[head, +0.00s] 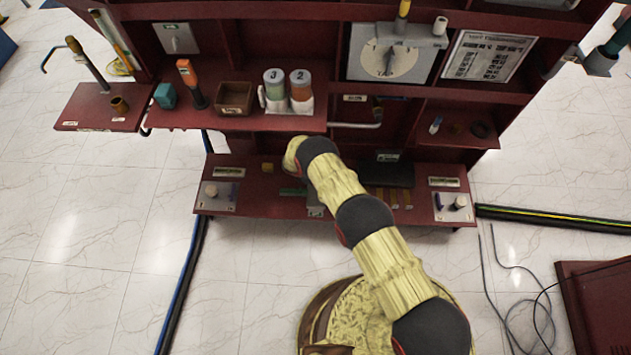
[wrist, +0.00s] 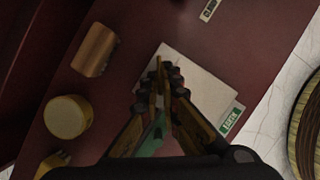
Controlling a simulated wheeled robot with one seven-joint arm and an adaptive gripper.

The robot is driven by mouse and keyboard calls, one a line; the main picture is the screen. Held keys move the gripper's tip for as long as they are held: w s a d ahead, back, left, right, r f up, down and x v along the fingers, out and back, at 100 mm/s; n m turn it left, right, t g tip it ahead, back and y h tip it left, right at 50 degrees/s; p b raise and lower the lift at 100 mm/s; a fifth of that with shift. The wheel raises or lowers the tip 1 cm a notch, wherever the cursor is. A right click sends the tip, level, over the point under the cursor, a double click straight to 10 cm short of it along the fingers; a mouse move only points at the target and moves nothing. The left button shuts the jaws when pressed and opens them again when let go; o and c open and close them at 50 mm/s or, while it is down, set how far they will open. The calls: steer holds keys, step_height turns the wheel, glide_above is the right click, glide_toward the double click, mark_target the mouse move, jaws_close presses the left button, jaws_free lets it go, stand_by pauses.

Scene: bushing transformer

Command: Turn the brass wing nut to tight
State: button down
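In the wrist view, my gripper (wrist: 160,90) is over a pale plate (wrist: 200,85) with a green-and-white label. Its dark fingers lean inward, close together. A narrow brass-coloured piece, seemingly the brass wing nut (wrist: 159,70), stands between the fingertips. I cannot tell whether both fingers touch it. A green part shows lower down between the fingers. The nut's base and tightness marks are hidden or too small to read. In the head view my arm reaches down to the lower shelf, and the gripper and nut cannot be made out.
Beside the plate are a wooden block (wrist: 95,50) and a round yellowish knob (wrist: 68,117). The upper shelf holds numbered jars (head: 287,88), a small brown box (head: 234,98) and an orange-topped tool (head: 190,80). A dial panel (head: 390,55) stands behind. Cables lie on the floor.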

steer(key=m, duration=0.1)
steer(key=m+g, duration=0.1)
steer(key=m, duration=0.1)
steer(key=shift+w+a+m+h, duration=0.1)
steer(key=shift+w+m+h, duration=0.1)
steer(key=shift+m+h, duration=0.1)
steer(key=shift+w+m+g, duration=0.15)
steer(key=shift+m+g, duration=0.55)
steer(key=shift+m, duration=0.9)
steer(key=c, duration=2)
jaws_free()
steer(key=shift+c, duration=0.2)
